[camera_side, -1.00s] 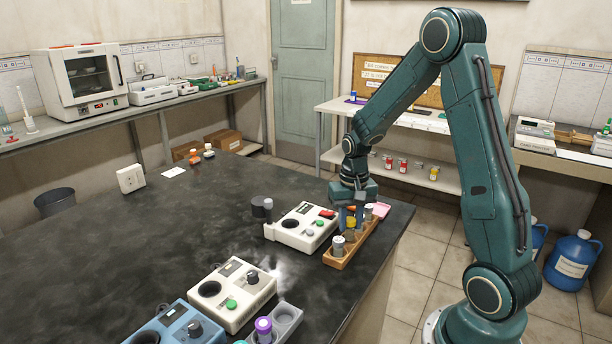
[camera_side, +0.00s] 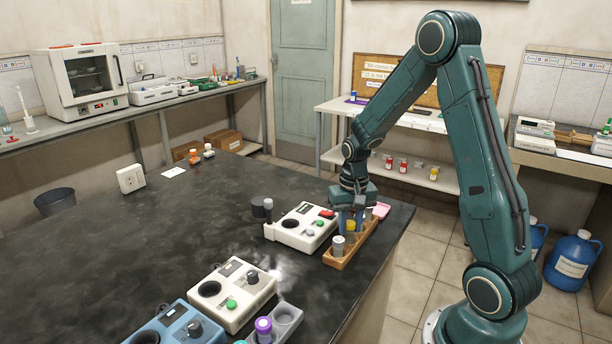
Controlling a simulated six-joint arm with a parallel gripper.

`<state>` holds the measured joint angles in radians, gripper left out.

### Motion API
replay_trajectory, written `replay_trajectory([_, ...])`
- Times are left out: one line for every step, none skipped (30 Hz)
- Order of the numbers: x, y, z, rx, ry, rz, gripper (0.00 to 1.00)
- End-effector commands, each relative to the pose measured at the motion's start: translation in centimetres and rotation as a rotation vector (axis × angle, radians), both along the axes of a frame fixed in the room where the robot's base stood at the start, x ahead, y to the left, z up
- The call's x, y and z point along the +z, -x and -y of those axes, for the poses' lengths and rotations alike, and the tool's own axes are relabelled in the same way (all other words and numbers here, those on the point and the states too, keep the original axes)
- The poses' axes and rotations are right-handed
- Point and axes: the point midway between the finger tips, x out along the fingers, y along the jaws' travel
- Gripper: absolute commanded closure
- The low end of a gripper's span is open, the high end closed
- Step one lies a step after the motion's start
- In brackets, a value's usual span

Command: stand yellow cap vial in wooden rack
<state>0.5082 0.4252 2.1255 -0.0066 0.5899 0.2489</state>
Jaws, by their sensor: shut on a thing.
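The yellow cap vial (camera_side: 351,227) is upright at the wooden rack (camera_side: 341,262), behind a grey-capped vial in the rack's near end.
The grey-capped vial (camera_side: 338,244) stands close in front of my gripper. A white instrument (camera_side: 296,232) with a red part sits just left of the rack. The bench's right edge is close by.

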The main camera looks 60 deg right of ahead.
Motion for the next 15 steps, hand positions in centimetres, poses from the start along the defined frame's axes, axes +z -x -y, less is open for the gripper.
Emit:
replay_trajectory([0.01,-0.01,0.01,0.000,0.000,0.000,0.88])
replay_trajectory([0.00,-0.01,0.01,0.000,0.000,0.000,0.88])
replay_trajectory([0.00,0.00,0.00,0.000,0.000,0.000,0.88])
replay_trajectory([-0.01,0.00,0.00,0.000,0.000,0.000,0.88])
replay_trajectory([-0.03,-0.01,0.01,0.000,0.000,0.000,0.88])
replay_trajectory([-0.05,0.00,0.00,0.000,0.000,0.000,0.88])
replay_trajectory([-0.08,0.00,0.00,0.000,0.000,0.000,0.88])
replay_trajectory([-0.11,0.00,0.00,0.000,0.000,0.000,0.88])
replay_trajectory([-0.16,0.00,0.00,0.000,-0.001,-0.001,0.88])
replay_trajectory([-0.20,0.01,-0.01,0.000,-0.001,-0.001,0.88])
replay_trajectory([-0.25,0.01,-0.01,0.000,-0.001,-0.001,0.88])
replay_trajectory([-0.31,0.01,0.00,0.000,-0.001,-0.001,0.88])
replay_trajectory([-0.35,0.01,0.00,0.000,-0.001,-0.001,0.88])
replay_trajectory([-0.40,0.01,0.00,0.000,-0.001,-0.001,0.88])
replay_trajectory([-0.45,0.02,-0.01,0.000,-0.001,-0.001,0.88])
